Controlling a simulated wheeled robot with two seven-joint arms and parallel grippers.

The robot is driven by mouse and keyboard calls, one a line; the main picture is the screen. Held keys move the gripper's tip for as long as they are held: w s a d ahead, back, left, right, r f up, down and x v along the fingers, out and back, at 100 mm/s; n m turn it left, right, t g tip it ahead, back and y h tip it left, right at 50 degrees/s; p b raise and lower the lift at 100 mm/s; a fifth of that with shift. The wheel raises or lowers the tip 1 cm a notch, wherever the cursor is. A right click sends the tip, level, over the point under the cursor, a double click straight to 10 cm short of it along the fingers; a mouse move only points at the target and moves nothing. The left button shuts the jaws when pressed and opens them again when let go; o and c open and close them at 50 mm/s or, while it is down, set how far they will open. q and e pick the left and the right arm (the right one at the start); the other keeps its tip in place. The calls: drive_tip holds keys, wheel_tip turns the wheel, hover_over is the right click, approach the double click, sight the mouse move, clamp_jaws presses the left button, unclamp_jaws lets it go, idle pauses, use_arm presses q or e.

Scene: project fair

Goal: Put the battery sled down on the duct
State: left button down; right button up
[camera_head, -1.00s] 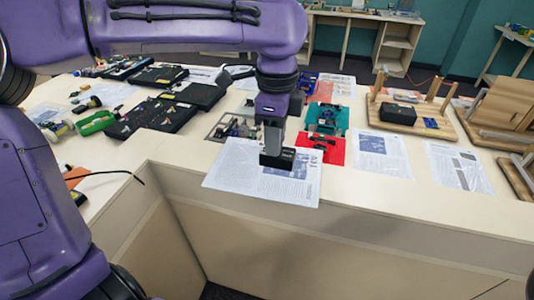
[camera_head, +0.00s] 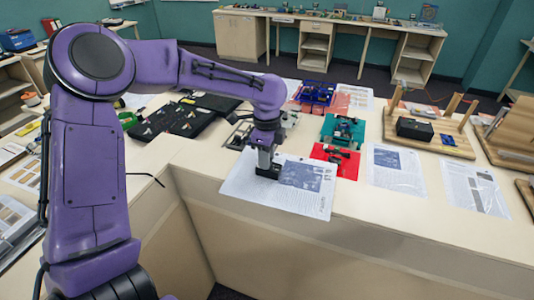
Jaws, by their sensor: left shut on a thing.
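My left gripper (camera_head: 267,163) points down and is shut on a small dark block (camera_head: 268,172), which I take to be the battery sled; the fingers hide part of it. It is at or just above a printed white sheet (camera_head: 243,192) near the table's front edge; I cannot tell whether it touches. I cannot make out which thing is the duct. My right gripper is not in view.
Right of the gripper are a red mat (camera_head: 346,169) and a teal tray (camera_head: 335,139) with small parts. A black box (camera_head: 414,128) sits on a wooden board with posts (camera_head: 447,146). Black cases (camera_head: 165,122) lie left. Two flat sheets (camera_head: 396,172) lie at the right.

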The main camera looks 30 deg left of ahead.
use_arm(q)
drive_tip(key=shift+w+f, duration=0.2)
drive_tip(key=shift+f, duration=0.1)
drive_tip(key=c, duration=0.8)
unclamp_jaws()
drive_tip(key=shift+s, duration=0.1)
wheel_tip(320, 180, up, 12)
drive_tip(key=b, duration=0.1)
drive_tip(key=shift+r+b, duration=0.2)
drive_tip(key=shift+b, duration=0.1)
